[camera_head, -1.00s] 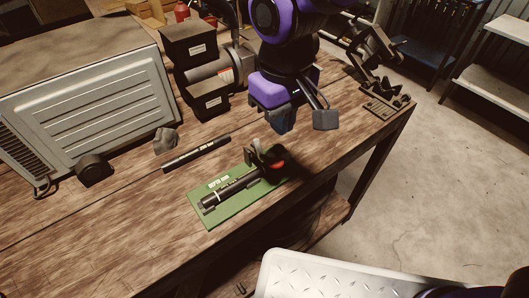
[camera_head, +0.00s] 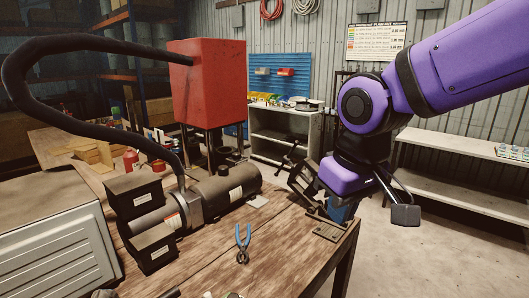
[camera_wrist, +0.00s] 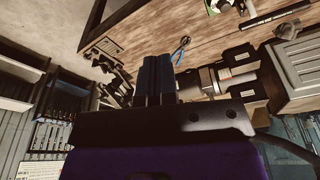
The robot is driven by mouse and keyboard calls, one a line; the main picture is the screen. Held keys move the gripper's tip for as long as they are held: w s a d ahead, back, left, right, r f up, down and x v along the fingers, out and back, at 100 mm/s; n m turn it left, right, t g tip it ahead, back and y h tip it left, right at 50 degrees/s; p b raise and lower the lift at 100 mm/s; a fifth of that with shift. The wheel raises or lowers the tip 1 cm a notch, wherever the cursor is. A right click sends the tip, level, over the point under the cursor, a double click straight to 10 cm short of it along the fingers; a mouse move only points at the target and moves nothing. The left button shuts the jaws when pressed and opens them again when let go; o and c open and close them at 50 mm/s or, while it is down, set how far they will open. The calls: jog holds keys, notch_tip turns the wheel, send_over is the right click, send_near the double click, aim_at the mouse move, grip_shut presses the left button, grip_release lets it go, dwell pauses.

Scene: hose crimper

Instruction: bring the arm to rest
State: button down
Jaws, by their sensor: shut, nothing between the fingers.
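My arm reaches in from the right of the head view, purple and black. My gripper (camera_head: 341,212) hangs from it over the table's far right corner, fingers pointing down. In the wrist view the two dark blue fingers (camera_wrist: 156,75) lie side by side, shut, with nothing held. In the head view the fingers are partly hidden against a dark metal fixture (camera_head: 306,186) behind them.
The wooden table (camera_head: 205,262) holds blue-handled pliers (camera_head: 243,243), a dark cylindrical machine (camera_head: 228,190) with a thick black hose (camera_head: 88,42), and a grey ribbed casing (camera_head: 52,250). A red box (camera_head: 207,85) stands behind. White shelves (camera_head: 460,150) stand at the right; the floor between is clear.

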jog(key=s+d+r+m+t, duration=0.1)
jog(key=s+d+m, duration=0.1)
jog(key=d, duration=0.4)
jog(key=s+d+r+m+t, duration=0.1)
jog(key=s+d+r, duration=0.1)
jog(key=s+d, duration=0.2)
jog(key=s+d+r+m+t+h, duration=0.1)
jog(key=s+d+m, duration=0.1)
jog(key=d, duration=0.6)
jog(key=shift+s+r+m, duration=0.3)
jog(key=shift+s, duration=0.25)
